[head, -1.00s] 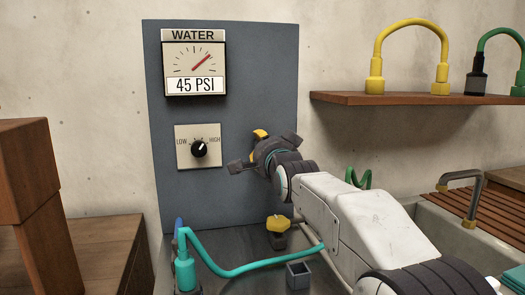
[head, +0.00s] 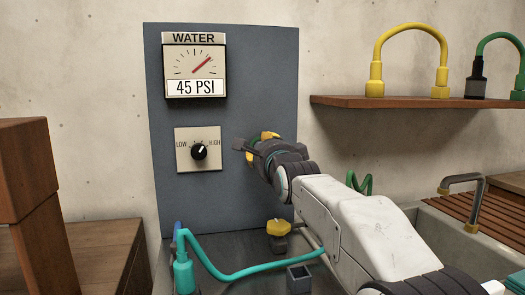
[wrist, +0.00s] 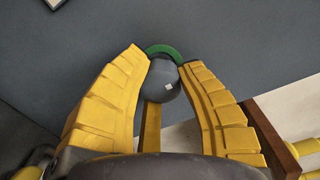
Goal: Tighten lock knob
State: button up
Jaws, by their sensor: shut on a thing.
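The lock knob (wrist: 158,80) is a round dark grey knob with a small white mark, seen in the wrist view against the blue-grey panel. A green ring (wrist: 160,48) shows at its far edge. My gripper (wrist: 164,60) has its two yellow fingers on either side of the knob, shut on it. In the head view my gripper (head: 257,141) is at the right part of the panel (head: 225,215). A bit of green shows there, but the gripper hides the knob.
The water gauge (head: 194,70) reads 45 PSI. A LOW–HIGH dial (head: 199,152) sits left of my gripper. Below are a yellow-topped valve (head: 278,228) and a teal hose (head: 225,273). A shelf (head: 330,99) with yellow and green hoses is at right. Wooden boxes stand at left.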

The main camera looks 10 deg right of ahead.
dwell(0.4)
jog(key=o, duration=1.2)
jog(key=shift+s, duration=0.15)
jog(key=s, duration=1.1)
jog(key=shift+s, duration=0.4)
